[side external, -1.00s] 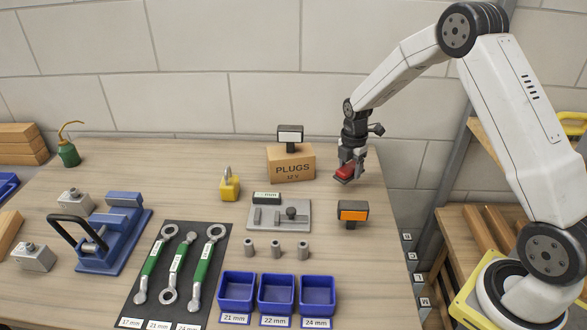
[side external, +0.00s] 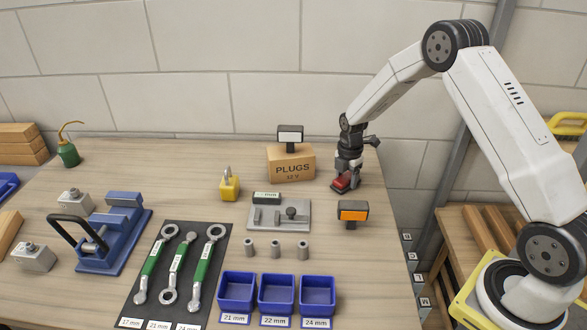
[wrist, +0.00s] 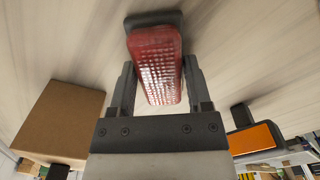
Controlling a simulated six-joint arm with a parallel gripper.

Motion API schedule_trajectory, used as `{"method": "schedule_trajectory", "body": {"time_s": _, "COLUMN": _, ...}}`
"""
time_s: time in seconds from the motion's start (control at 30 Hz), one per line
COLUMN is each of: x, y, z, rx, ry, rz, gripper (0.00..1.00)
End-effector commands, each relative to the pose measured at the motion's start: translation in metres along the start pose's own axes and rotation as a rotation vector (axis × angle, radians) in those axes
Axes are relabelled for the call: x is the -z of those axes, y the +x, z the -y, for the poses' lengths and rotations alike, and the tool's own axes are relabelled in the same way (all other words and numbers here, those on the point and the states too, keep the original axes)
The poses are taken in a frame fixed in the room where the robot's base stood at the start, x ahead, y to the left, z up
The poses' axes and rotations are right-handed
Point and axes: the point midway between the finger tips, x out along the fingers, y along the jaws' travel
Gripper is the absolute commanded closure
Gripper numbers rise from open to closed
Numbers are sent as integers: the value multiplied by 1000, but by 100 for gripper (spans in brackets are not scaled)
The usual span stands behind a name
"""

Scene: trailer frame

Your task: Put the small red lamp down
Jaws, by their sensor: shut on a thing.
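The small red lamp (side external: 342,182) has a red ribbed lens and a dark base. It is at the back right of the wooden bench (side external: 200,190), right of the cardboard box. My gripper (side external: 346,178) points down and is shut on the lamp. In the wrist view the red lamp (wrist: 158,65) sits between the two fingers of my gripper (wrist: 157,90), its lens facing the camera. The lamp is at or just above the bench top; I cannot tell whether it touches.
A cardboard PLUGS box (side external: 291,165) with a white lamp (side external: 290,134) on top stands left of my gripper. An orange lamp (side external: 353,212) stands in front of it. A grey fixture plate (side external: 280,217) and blue bins (side external: 277,293) are nearer. Bare bench lies around the red lamp.

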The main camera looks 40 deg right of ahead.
Motion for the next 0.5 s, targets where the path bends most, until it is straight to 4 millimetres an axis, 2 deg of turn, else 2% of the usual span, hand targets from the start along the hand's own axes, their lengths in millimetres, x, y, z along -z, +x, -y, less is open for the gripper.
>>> {"method": "schedule_trajectory", "body": {"time_s": 0.27, "x": 0, "y": 3, "z": 0, "rx": -1, "ry": 0, "rz": 0, "gripper": 94}}
{"method": "schedule_trajectory", "body": {"time_s": 0.3, "x": 0, "y": 3, "z": 0, "rx": -1, "ry": 0, "rz": 0, "gripper": 24}}
{"method": "schedule_trajectory", "body": {"time_s": 0.37, "x": 0, "y": 2, "z": 0, "rx": -1, "ry": 0, "rz": 0, "gripper": 5}}
{"method": "schedule_trajectory", "body": {"time_s": 0.4, "x": 0, "y": 2, "z": 0, "rx": -1, "ry": 0, "rz": 0, "gripper": 1}}
{"method": "schedule_trajectory", "body": {"time_s": 0.5, "x": 0, "y": 2, "z": 0, "rx": -1, "ry": 0, "rz": 0, "gripper": 1}}
